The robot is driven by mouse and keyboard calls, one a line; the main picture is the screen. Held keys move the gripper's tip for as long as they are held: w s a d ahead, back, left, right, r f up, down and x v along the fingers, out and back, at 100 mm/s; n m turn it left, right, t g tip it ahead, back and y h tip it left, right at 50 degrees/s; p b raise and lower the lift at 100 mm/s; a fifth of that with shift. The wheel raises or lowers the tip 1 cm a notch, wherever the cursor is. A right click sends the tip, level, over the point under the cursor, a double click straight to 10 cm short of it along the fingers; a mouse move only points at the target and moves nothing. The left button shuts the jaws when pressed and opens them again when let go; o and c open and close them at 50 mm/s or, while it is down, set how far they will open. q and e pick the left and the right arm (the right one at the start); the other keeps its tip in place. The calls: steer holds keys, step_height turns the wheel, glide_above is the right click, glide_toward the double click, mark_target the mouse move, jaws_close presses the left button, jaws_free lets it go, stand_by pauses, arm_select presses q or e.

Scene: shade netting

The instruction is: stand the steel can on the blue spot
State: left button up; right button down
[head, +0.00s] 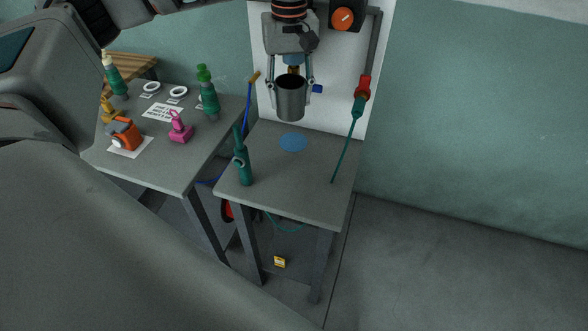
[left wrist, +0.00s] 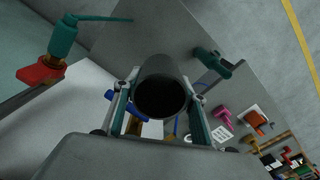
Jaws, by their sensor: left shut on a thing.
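The steel can (head: 290,103) is a dark grey open cylinder, held upright above the table in the head view. My left gripper (head: 291,92) is shut on it, with a finger on each side. In the left wrist view the can (left wrist: 160,72) shows its dark open mouth between the fingers of the gripper (left wrist: 160,100). The blue spot (head: 293,142) is a flat oval on the small grey table (head: 300,185), below the can and apart from it. The spot cannot be made out in the left wrist view. My right gripper is not in view.
A green bottle-like tool (head: 243,165) stands on the small table's left side. A green hose (head: 345,150) hangs from a red valve (head: 364,88) to the table's right. A second table (head: 170,175) at left holds bottles, a pink item (head: 180,128) and an orange tool (head: 124,134).

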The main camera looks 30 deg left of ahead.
arm_select(q)
step_height(320, 180, down, 20)
steer(key=shift+a+r, duration=0.1)
stand_by(0.5)
steer(key=o, duration=1.1)
steer(key=shift+f, duration=0.2)
steer(key=shift+o, duration=0.2)
steer(key=shift+r, duration=0.1)
